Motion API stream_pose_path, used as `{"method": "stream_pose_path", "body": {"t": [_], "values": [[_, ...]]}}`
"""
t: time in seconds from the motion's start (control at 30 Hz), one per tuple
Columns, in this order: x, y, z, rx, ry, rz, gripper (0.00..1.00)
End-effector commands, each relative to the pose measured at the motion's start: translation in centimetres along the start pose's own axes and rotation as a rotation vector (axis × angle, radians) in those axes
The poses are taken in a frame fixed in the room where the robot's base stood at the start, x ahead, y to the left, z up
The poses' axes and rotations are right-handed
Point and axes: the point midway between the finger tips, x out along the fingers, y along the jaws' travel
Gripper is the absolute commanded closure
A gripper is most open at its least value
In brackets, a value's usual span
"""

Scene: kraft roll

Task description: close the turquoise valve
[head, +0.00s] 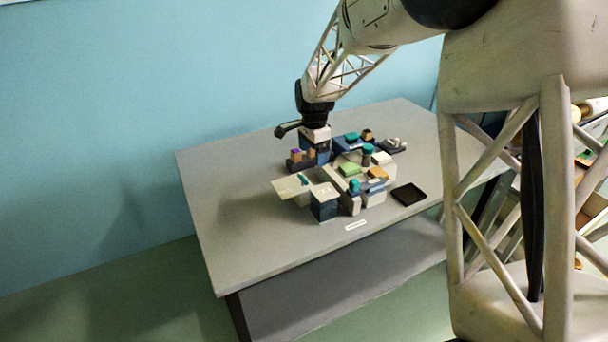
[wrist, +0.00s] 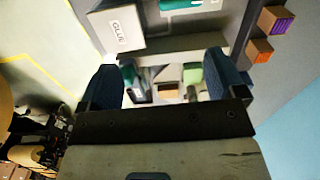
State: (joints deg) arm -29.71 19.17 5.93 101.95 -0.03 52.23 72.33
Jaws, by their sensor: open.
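Several turquoise pieces show in the head view: a small knob-like one (head: 354,185) near the front of the cluster, a flat one (head: 351,136) at the back, and a dark-stemmed one (head: 368,149) to the right. I cannot tell which is the valve. In the wrist view, a turquoise bar (wrist: 180,4) is cut by the top edge, and a dark turquoise piece (wrist: 130,76) shows beside the left finger. My gripper (head: 322,157) is over the left-back of the cluster. In the wrist view its fingers (wrist: 168,80) are apart, with no object visibly gripped.
A green block (head: 348,170) and a black tray (head: 408,194) are on the grey table (head: 240,230), whose left and front are clear.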

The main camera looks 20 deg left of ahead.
Motion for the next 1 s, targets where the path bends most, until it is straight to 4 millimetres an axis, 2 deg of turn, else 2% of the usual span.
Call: {"method": "stream_pose_path", "body": {"t": [0.1, 0.3, 0.77, 1.0], "values": [[1.5, -1.9, 0.9, 0.022, -0.002, 0.007, 0.11], [2.5, -3.2, 1.6, 0.041, -0.004, 0.011, 0.11], [2.8, -3.2, 1.7, 0.042, -0.004, 0.012, 0.11], [4.5, -3.2, 1.7, 0.042, -0.005, 0.015, 0.11]]}}
